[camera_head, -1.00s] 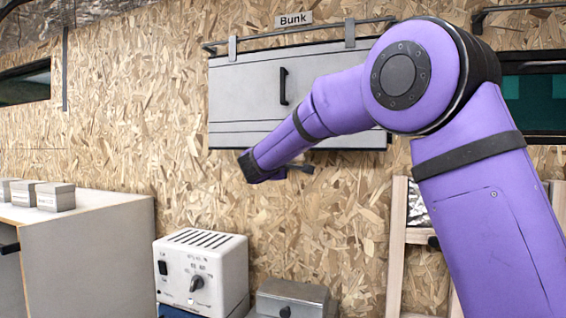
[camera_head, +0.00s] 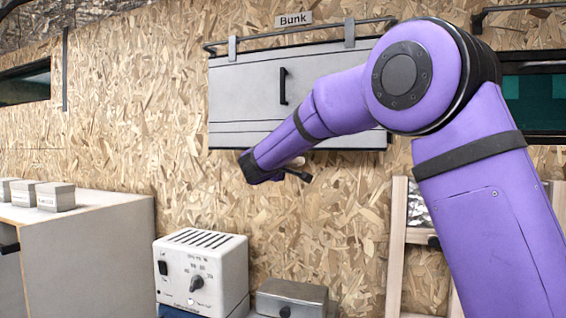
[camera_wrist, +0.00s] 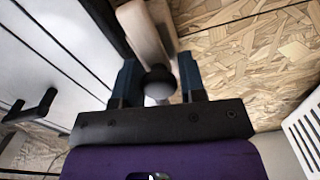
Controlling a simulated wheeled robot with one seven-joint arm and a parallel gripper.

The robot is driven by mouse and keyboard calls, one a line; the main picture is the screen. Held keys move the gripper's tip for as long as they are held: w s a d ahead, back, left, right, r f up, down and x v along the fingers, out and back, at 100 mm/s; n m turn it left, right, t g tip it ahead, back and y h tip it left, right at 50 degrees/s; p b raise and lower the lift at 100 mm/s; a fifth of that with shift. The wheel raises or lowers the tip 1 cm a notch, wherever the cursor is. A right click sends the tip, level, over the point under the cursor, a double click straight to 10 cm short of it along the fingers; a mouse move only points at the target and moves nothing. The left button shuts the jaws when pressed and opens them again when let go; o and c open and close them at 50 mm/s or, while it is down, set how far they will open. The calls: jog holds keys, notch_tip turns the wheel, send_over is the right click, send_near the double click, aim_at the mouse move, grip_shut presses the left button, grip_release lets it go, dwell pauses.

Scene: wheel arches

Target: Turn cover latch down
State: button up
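The grey cover (camera_head: 240,95) hangs on the wall under a "Bunk" sign. It is closed, with a black handle on its front. My gripper is by the cover's lower edge in the head view (camera_head: 285,172), mostly hidden by my wrist. In the wrist view my gripper (camera_wrist: 158,72) has two dark fingers apart, with a round black knob (camera_wrist: 158,82) between them. Small gaps seem to show beside the knob. A pale bar, seemingly the latch lever (camera_wrist: 146,35), runs beyond the knob. Contact with the fingers cannot be told.
The cover's black handle (camera_wrist: 38,106) shows left in the wrist view. A white heater-like box (camera_head: 200,270) and a grey metal box (camera_head: 292,298) stand below. A cabinet (camera_head: 90,240) is at the left, a wooden frame (camera_head: 396,245) at the right. Bare wall lies between.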

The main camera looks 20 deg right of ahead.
jog(key=o, duration=0.3)
jog(key=shift+s, duration=0.1)
jog(key=v, duration=1)
jog(key=shift+s+a, duration=0.25)
jog(key=s+d+f+m+g+y, duration=0.1)
jog(key=s+d+f+m+g, duration=0.2)
jog(key=s+d, duration=0.6)
jog(key=s+d+f+m+g+y, duration=0.1)
jog(key=s+d+f+m+g, duration=0.15)
jog(key=s+d+g, duration=0.55)
jog(key=s+a+f+m+t+y, duration=0.1)
jog(key=s+f+y, duration=0.3)
jog(key=s, duration=0.7)
jog(key=s+a+f+m+y, duration=0.2)
jog(key=s+f, duration=0.4)
jog(key=s, duration=0.6)
jog(key=a+y, duration=0.1)
jog(key=y, duration=0.1)
jog(key=shift+s+a+t+y, duration=0.2)
jog(key=shift+s+t+y, duration=0.1)
jog(key=shift+t, duration=0.1)
